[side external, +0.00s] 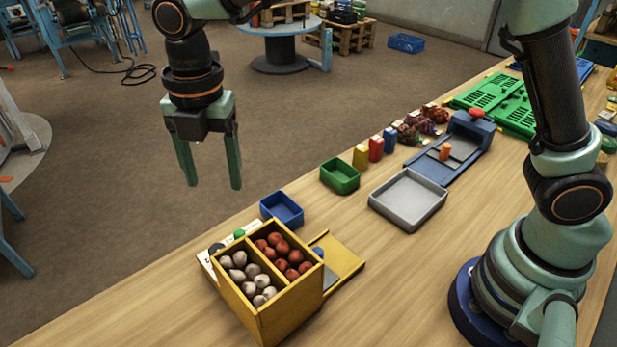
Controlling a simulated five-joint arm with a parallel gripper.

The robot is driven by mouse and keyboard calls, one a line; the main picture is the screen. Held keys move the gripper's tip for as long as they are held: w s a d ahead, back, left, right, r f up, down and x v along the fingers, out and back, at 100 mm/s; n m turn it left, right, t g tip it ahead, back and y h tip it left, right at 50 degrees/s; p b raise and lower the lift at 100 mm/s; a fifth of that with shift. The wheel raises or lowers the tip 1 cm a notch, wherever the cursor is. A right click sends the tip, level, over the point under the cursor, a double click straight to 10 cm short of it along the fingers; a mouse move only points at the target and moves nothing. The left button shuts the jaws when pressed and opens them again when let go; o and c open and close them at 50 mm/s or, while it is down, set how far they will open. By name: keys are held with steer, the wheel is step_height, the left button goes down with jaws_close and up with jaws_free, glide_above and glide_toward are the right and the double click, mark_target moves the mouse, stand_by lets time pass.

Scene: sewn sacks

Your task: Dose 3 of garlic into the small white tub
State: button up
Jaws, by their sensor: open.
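A yellow box (293,313) with two compartments stands at the front of the table. Its left compartment holds several whitish garlic bulbs (238,275); its right one holds several reddish-brown round items (283,247). A shallow pale grey-white tray (407,198) sits right of the middle and looks empty; I cannot see a smaller white tub. My gripper (213,186) is open and empty, fingers pointing down. It hangs in the air up and to the left of the box, apart from everything.
A blue tub (282,209) and a green tub (340,175) stand near the far edge. Yellow (360,157), red (376,148) and blue (390,139) blocks stand beyond. A blue device (470,138) has a red knob. A yellow panel (340,260) adjoins the box. Front table is clear.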

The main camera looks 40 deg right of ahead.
mark_target(217, 248)
steer(key=a+f, duration=0.1)
steer(key=f, duration=0.3)
steer(key=a+f+n, duration=0.1)
steer(key=f, duration=0.4)
steer(key=f+n, duration=0.1)
steer(key=f, duration=0.4)
steer(key=shift+s+a, duration=0.25)
steer(key=shift+a, duration=0.15)
jaws_close()
